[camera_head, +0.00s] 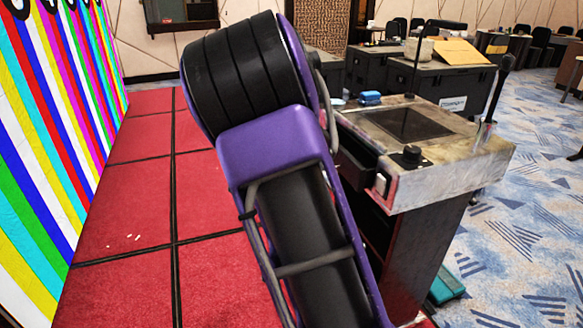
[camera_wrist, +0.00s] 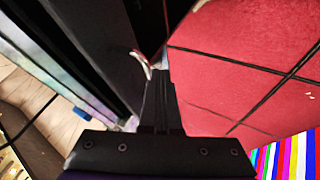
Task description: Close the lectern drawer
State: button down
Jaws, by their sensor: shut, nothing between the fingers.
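The lectern (camera_head: 460,165) stands right of centre in the head view, with a worn pale top and a dark inset panel. Its dark drawer (camera_head: 357,152) shows under the left edge of the top and seems to stick out to the left. My purple and black arm hides part of it. My gripper (camera_wrist: 158,72) is hidden in the head view. In the wrist view its fingers are together and empty, pointing along a dark panel at the left. I cannot tell whether that panel is the drawer, or whether the fingers touch it.
A striped video wall (camera_head: 50,130) stands at the left. The red tiled floor (camera_head: 125,210) between it and the lectern is mostly clear. A microphone (camera_head: 497,90) rises from the lectern's right side. Black cases (camera_head: 440,85) stand behind it. Patterned blue carpet (camera_head: 530,240) lies at the right.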

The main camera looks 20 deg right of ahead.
jog(key=shift+d+r, duration=0.1)
jog(key=shift+d, duration=2.15)
jog(key=shift+d, duration=0.15)
